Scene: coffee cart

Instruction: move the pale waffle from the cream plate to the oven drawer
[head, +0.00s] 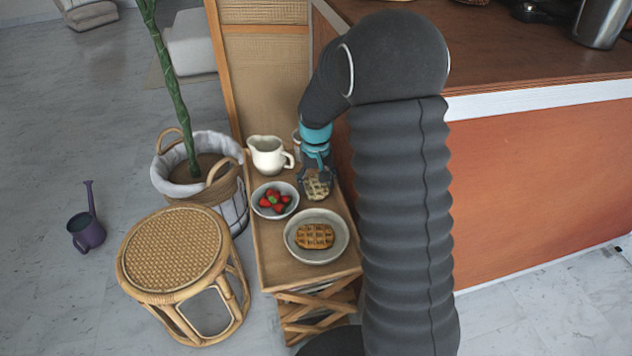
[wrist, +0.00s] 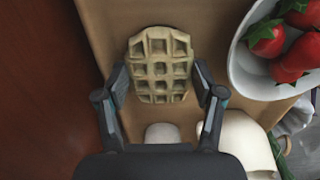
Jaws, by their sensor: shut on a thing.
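The pale waffle (wrist: 160,62) is between the two fingers of my gripper (wrist: 160,82) in the wrist view, with a finger against each side. In the head view the waffle (head: 317,188) shows under my gripper (head: 316,176), at the right side of a narrow wooden cart. I cannot tell how high it is above the cart top. No plate shows beneath it. A round pale plate (head: 291,250) at the cart's near end holds a browner waffle (head: 315,236); I cannot tell whether this is the cream plate. The oven drawer is not in view.
A white bowl of strawberries (head: 262,209) and a cream jug (head: 267,155) stand close left of my gripper on the cart (head: 268,262). A brown-topped counter (head: 545,65) rises at right. A rattan stool (head: 176,250) and a plant basket (head: 205,180) stand at left.

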